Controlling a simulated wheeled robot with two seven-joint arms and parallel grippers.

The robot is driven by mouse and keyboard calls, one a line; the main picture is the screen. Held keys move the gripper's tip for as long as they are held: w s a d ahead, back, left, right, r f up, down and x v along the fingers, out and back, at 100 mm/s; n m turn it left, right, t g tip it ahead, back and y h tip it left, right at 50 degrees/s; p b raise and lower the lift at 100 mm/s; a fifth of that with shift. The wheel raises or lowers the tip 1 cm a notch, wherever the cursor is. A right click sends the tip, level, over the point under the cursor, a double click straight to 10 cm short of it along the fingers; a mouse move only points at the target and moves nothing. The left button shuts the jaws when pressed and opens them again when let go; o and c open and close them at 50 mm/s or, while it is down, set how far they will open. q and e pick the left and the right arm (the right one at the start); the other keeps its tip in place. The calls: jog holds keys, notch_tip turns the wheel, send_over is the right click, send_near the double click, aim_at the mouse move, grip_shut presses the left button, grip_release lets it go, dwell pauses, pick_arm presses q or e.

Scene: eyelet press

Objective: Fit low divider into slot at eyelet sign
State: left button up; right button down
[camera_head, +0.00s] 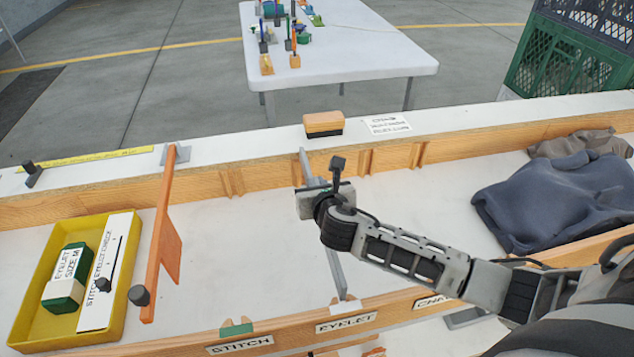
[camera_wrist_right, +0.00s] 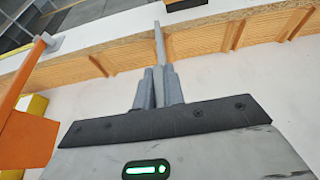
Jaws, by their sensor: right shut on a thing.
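The low divider (camera_head: 336,268) is a thin grey strip running from the back rail toward the front rail. My right gripper (camera_head: 322,192) is shut on it near its far end, and the gripper hides part of it. The divider's near end is close to the front rail, just above the EYELET sign (camera_head: 346,323). I cannot tell whether either end sits in a slot. In the right wrist view the fingers (camera_wrist_right: 159,88) pinch the strip (camera_wrist_right: 159,42), whose far end overlaps the notched back rail (camera_wrist_right: 195,45). My left gripper is not in view.
A dark cloth (camera_head: 560,195) lies at right. White floor beside the divider is clear.

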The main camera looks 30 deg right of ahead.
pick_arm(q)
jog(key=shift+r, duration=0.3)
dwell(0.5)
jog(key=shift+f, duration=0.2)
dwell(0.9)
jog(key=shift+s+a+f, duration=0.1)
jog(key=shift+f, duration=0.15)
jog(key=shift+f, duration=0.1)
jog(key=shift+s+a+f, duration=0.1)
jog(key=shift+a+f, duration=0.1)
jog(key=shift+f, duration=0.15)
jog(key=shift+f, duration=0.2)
pick_arm(e)
jog(key=shift+f, duration=0.35)
pick_arm(q)
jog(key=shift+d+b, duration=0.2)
jog(key=shift+b, duration=0.1)
pick_arm(e)
jog(key=shift+f, duration=0.5)
pick_arm(q)
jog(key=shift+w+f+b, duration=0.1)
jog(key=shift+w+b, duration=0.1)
jog(key=shift+b, duration=0.15)
pick_arm(e)
jog(key=shift+f, duration=0.6)
